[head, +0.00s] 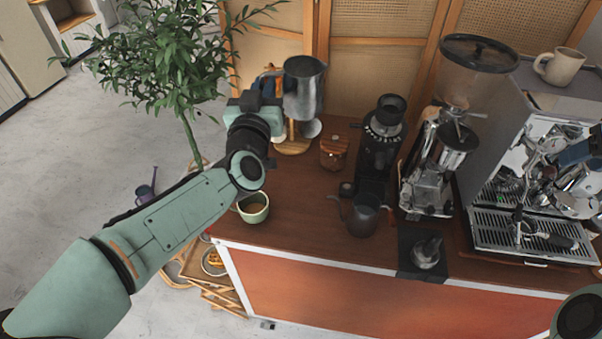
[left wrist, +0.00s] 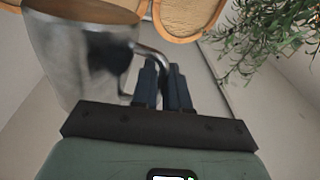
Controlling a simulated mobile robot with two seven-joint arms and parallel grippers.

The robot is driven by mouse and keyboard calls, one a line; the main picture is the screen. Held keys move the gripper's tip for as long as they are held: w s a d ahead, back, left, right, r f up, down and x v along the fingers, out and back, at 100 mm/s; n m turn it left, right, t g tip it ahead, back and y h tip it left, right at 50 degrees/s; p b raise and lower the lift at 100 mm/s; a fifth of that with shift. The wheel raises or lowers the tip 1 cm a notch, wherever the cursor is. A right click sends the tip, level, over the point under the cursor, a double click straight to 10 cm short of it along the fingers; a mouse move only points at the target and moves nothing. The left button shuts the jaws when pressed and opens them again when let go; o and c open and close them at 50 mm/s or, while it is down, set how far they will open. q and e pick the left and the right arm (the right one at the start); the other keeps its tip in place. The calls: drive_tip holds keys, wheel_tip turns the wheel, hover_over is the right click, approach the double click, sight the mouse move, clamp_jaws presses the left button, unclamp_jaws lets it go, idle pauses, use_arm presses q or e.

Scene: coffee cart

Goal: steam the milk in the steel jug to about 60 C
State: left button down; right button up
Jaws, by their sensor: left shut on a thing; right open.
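The steel jug (head: 303,88) is held up above the back left of the cart, roughly upright. My left gripper (head: 268,88) is shut on its handle at the left side. In the left wrist view the jug (left wrist: 80,65) fills the upper left, and the fingers (left wrist: 163,88) close on its handle. The milk inside is hidden from both views. The espresso machine (head: 550,110) stands at the right end of the cart, far from the jug. My right gripper (head: 573,154) is partly in view at the right edge, in front of the machine. It is open.
Below the jug is a wooden-based stand (head: 292,147). A wooden canister (head: 333,153), black grinder (head: 378,150), dark kettle (head: 360,218) and large grinder (head: 440,150) stand between jug and machine. A cup (head: 253,208) sits at the left edge. A plant (head: 165,60) is behind left.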

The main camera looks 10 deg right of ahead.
use_arm(q)
drive_tip(key=shift+w+f+b, duration=0.1)
drive_tip(key=shift+f+b, duration=0.25)
drive_tip(key=shift+f, duration=0.45)
use_arm(e)
drive_tip(key=x, duration=0.3)
drive_tip(key=shift+w+f, duration=0.15)
drive_tip(key=shift+w, duration=0.1)
use_arm(q)
drive_tip(key=shift+s, duration=0.3)
use_arm(e)
drive_tip(key=shift+f, duration=0.25)
use_arm(q)
drive_tip(key=shift+w, duration=0.1)
drive_tip(key=shift+w+f, duration=0.1)
use_arm(e)
drive_tip(key=shift+w, duration=0.15)
